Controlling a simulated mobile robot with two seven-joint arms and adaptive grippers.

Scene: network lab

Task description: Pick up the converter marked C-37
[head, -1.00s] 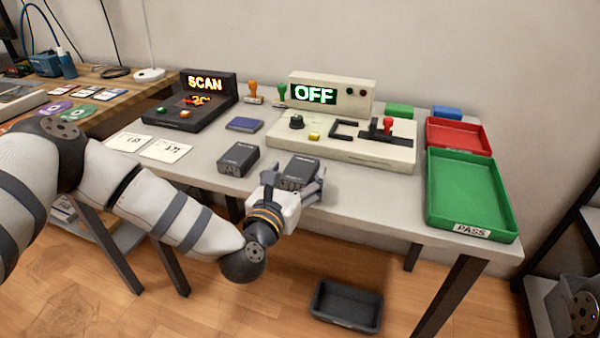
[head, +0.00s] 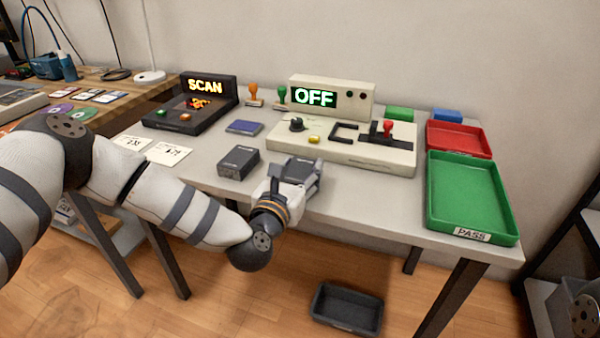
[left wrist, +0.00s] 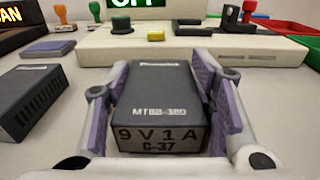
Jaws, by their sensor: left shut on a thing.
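The converter marked C-37 (left wrist: 158,105) is a dark grey box whose front face reads 9V1A and C-37 in the left wrist view. My left gripper (head: 299,175) is shut on it, with one purple-padded finger on each side, at the table's front edge. In the head view the converter (head: 297,169) is partly hidden by the gripper. I cannot tell whether it still touches the table. A second dark converter (head: 238,162) stands to the left, and it also shows in the left wrist view (left wrist: 35,98). Its marking is not readable. My right gripper is not in view.
Behind the gripper is the cream test unit (head: 340,150) showing OFF. The black scan unit (head: 192,107) stands back left, near a blue pad (head: 244,126). The green PASS tray (head: 468,195) and red tray (head: 459,139) are at right. A dark bin (head: 346,306) sits on the floor.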

